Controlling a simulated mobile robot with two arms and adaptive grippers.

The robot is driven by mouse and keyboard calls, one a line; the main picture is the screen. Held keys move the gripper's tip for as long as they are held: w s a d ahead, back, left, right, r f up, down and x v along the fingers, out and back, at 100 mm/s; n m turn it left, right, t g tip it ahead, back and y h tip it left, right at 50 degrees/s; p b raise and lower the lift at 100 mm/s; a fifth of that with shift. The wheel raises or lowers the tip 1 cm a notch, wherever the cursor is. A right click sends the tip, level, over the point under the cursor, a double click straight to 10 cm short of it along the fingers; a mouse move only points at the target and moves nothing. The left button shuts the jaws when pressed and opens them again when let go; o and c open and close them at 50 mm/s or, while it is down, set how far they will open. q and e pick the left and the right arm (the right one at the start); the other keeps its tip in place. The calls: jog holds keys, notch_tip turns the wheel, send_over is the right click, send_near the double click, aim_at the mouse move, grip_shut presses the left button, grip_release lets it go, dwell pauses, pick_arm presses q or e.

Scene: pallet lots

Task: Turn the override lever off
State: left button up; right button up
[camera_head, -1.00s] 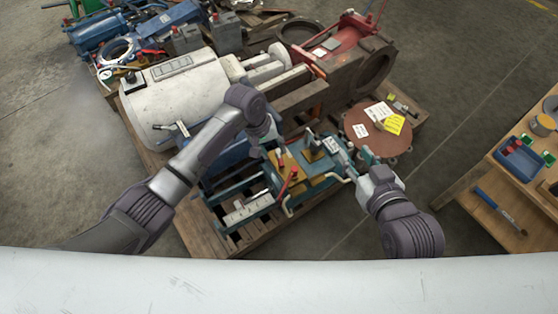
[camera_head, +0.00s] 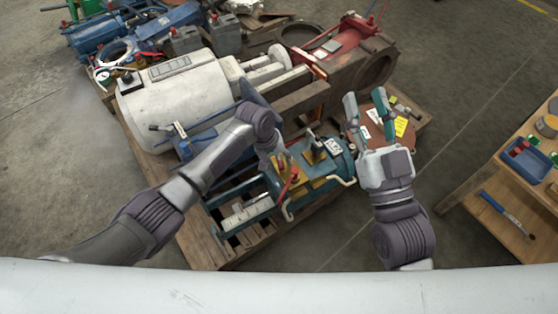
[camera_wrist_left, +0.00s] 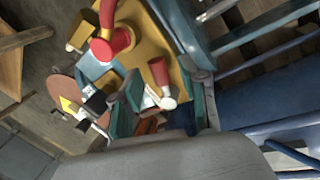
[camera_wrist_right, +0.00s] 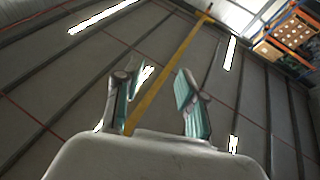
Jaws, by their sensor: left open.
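A blue unit (camera_head: 335,167) with yellow plates lies on the pallet in the head view. A red-handled lever (camera_head: 290,184) rises from its yellow plate, and a dark lever (camera_head: 314,143) stands behind it. In the left wrist view, a red handle with a pale end (camera_wrist_left: 160,76) stands close in front of my open left gripper (camera_wrist_left: 160,108), and a larger red lever (camera_wrist_left: 110,45) is further up. I cannot tell whether the fingers touch anything. In the head view my left fingers are mostly hidden by the wrist. My right gripper (camera_head: 368,106) is open and empty, right of the unit.
A large pale cylinder (camera_head: 175,105) lies behind my left forearm. A brown round flange (camera_head: 362,122) with tags is behind my right gripper. A wooden table (camera_head: 500,225) with a blue bin (camera_head: 525,160) stands at the right. Floor is clear between pallet and table.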

pick_arm(q)
grip_shut()
